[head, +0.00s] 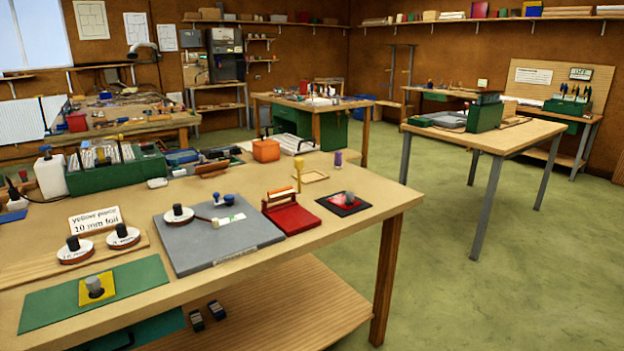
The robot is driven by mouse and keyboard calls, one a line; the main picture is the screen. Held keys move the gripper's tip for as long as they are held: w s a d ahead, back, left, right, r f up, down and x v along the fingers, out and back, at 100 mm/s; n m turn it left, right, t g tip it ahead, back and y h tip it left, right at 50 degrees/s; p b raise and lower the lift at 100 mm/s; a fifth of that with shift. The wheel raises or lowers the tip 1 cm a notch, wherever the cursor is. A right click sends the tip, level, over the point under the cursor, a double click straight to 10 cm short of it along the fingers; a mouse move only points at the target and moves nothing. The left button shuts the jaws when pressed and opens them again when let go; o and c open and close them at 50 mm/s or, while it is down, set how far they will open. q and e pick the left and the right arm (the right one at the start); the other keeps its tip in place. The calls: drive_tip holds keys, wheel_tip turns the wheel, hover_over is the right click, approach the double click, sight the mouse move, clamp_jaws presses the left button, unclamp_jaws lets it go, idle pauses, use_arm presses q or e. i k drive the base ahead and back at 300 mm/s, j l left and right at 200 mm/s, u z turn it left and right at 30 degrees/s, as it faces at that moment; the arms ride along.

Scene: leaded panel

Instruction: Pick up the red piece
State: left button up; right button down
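The red piece (338,200) is a small flat piece with a grey knob on top. It lies on a dark square mat (327,204) near the right end of the front workbench, in the head view. The grey knob hides part of the piece. Neither of my grippers shows in this view, so nothing is seen touching the red piece.
On the front workbench (290,262) are a grey board (215,247) with a white reel, a green mat (48,305) bearing a yellow piece (112,283), two more reels and a label card (95,219). Green floor (520,270) lies open to the right, before another table (490,138).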

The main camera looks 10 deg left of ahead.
sight(346, 202)
drive_tip(key=i+l+u, duration=0.15)
drive_tip(key=i+u, duration=0.2)
drive_tip(key=i, duration=0.5)
